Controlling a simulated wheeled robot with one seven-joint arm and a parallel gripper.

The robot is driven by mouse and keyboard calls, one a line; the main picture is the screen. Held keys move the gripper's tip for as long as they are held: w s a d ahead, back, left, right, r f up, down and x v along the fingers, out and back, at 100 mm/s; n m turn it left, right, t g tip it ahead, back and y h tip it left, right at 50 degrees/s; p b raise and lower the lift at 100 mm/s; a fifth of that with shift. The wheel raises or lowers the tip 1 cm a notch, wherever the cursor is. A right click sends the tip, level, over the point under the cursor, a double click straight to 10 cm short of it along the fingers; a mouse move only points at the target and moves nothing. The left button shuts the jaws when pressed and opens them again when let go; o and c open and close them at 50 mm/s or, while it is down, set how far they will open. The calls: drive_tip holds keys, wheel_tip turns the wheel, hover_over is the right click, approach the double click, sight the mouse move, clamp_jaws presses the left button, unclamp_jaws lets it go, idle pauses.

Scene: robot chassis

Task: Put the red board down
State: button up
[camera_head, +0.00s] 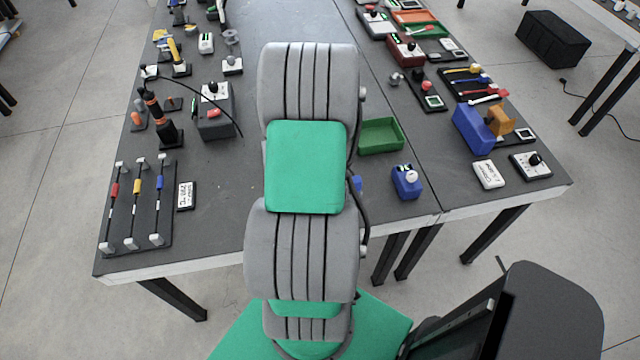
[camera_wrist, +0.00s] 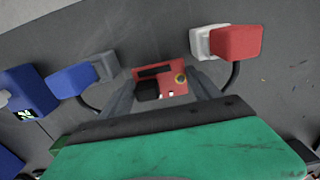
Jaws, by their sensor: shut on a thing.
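In the head view my own arm hides the gripper and the board.
A blue block (camera_wrist: 72,80) and a red block (camera_wrist: 237,43) with dark cables flank the board. A blue device (camera_head: 407,183) and a green tray (camera_head: 381,136) stand right of my arm. A rack with coloured parts (camera_head: 138,205) is at the left. Bare table shows left of my arm.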

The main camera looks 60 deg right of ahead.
wheel_tip(320, 180, down, 3)
drive_tip(key=shift+w+d+r+p, duration=0.1)
drive_tip(key=shift+w+p, duration=0.05)
drive_tip(key=shift+p, duration=0.15)
drive_tip(key=shift+f, duration=0.2)
drive_tip(key=o, duration=1.5)
drive_tip(key=shift+r, duration=0.1)
